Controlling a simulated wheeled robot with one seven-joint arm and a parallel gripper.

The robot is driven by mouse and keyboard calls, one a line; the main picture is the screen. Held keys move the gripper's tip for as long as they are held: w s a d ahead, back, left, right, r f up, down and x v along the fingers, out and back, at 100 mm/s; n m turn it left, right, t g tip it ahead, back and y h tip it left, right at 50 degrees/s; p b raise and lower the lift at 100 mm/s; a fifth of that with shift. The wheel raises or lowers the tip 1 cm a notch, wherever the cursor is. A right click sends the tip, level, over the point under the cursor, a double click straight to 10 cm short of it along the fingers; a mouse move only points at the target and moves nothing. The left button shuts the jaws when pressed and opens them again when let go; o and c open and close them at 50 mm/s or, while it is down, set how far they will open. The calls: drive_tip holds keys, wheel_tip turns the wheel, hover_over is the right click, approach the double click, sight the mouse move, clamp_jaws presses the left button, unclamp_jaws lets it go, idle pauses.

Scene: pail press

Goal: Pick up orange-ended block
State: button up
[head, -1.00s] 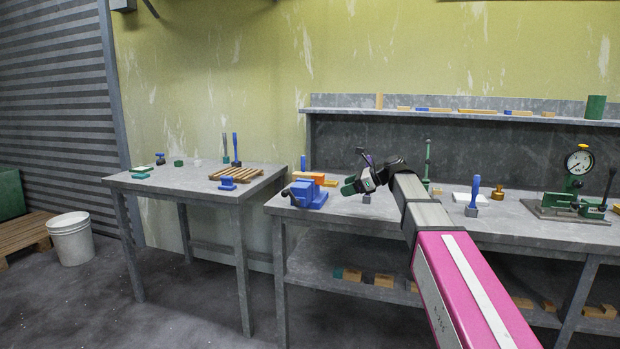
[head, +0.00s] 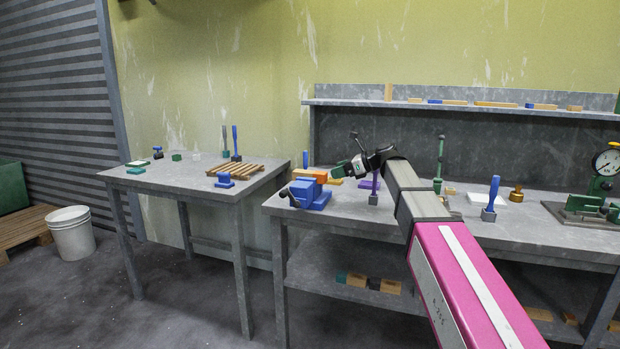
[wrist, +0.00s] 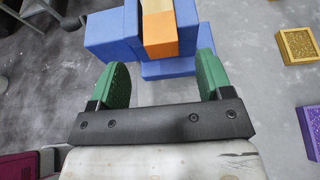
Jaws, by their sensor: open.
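The orange-ended block (wrist: 160,38) sits between the blue jaws of a vise (wrist: 113,32) in the wrist view, its orange end towards me and pale wood behind. In the head view the block (head: 309,174) shows on top of the blue vise (head: 312,198) at the bench's left end. My gripper (head: 341,170) is just right of the vise and slightly above it. In the wrist view my gripper (wrist: 161,72) has its green fingers apart, with the orange end just beyond and between their tips. Nothing is held.
A gold square piece (wrist: 298,46) and a purple piece (wrist: 312,130) lie right of the vise. A purple-handled tool (head: 374,188) stands close to my gripper on the bench. A side table (head: 180,180) with a wooden rack (head: 236,170) stands left, across a gap.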

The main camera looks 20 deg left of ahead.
sight(326, 173)
drive_tip(key=shift+x, duration=2.95)
drive_tip(key=c, duration=1)
